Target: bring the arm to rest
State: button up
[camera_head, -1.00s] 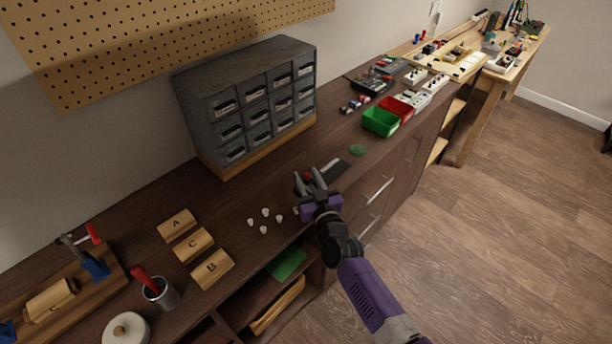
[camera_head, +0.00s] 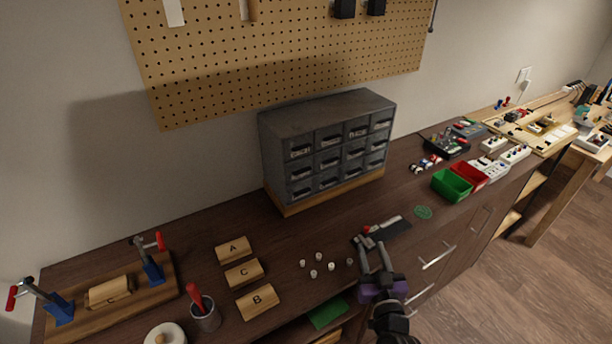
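My gripper (camera_head: 372,246) is at the lower right of the middle, at the front edge of the dark workbench (camera_head: 330,225). Its two grey fingers point away from me toward the bench and stand apart, with nothing visible between them. Its purple body is just below the fingers in the picture. I cannot tell whether the fingers touch anything. Several small white knobs (camera_head: 318,257) lie on the bench left of my gripper.
A grey drawer cabinet (camera_head: 325,115) stands at the back. Wooden blocks A (camera_head: 233,249), C (camera_head: 244,272) and B (camera_head: 257,301) lie left. Green (camera_head: 452,186) and red (camera_head: 468,175) bins stand right. A clamp fixture (camera_head: 125,297) is far left. Open floor (camera_head: 490,290) lies lower right.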

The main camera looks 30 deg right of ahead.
jog(key=shift+t, duration=0.5)
jog(key=r, duration=0.2)
jog(key=a+r, duration=0.1)
jog(key=r, duration=0.1)
jog(key=shift+s+a, duration=0.1)
jog(key=shift+s, duration=0.05)
jog(key=s+a+r+n+g+y, duration=0.1)
jog(key=s+a+r+y, duration=0.1)
jog(key=s+a, duration=0.4)
jog(key=s+a+r+n+y+b, duration=0.1)
jog(key=s+a, duration=0.5)
jog(key=s, duration=0.9)
jog(key=s+a+r+n+g+y+b, duration=0.1)
jog(key=s+a+r+n+y, duration=0.2)
jog(key=s+a, duration=0.3)
jog(key=s+r+y, duration=0.1)
jog(key=s, duration=0.4)
jog(key=shift+s+a+r+g+y, duration=0.15)
jog(key=shift+s+r+g+y, duration=0.05)
jog(key=shift+s+g+y, duration=0.15)
